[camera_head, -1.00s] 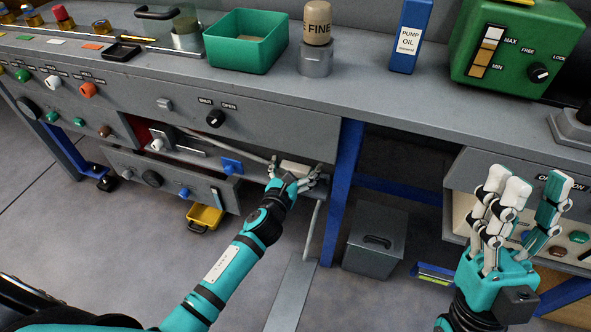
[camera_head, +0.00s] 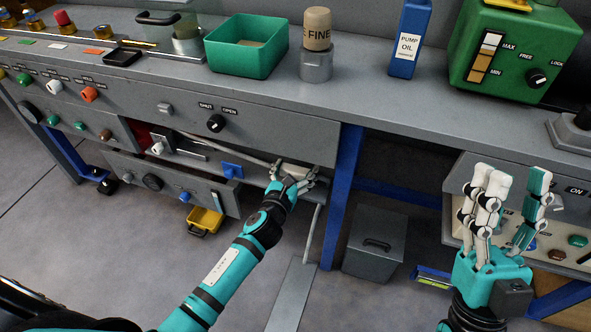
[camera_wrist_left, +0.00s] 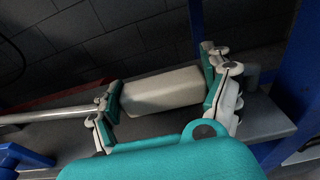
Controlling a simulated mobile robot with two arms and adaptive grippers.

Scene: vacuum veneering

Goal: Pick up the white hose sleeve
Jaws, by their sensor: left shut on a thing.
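The white hose sleeve (camera_wrist_left: 163,91) is a pale, block-like piece lying across the left wrist view. In the head view only a small part of the sleeve (camera_head: 293,168) shows, at the right end of the grey shelf under the bench. My left gripper (camera_head: 293,180) is around it, with one finger at each end. In the left wrist view, the fingers of the left gripper (camera_wrist_left: 163,86) press on the sleeve's two ends. I cannot tell whether it touches the shelf. My right gripper (camera_head: 513,177) is open and empty at the right, its fingers pointing up.
A grey hose or rod (camera_head: 220,146) runs along the shelf toward the sleeve. A blue bench leg (camera_head: 345,185) stands just right of my left gripper. A grey box (camera_head: 374,243) and a yellow tray (camera_head: 205,220) are on the floor. The bench top overhangs the shelf.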

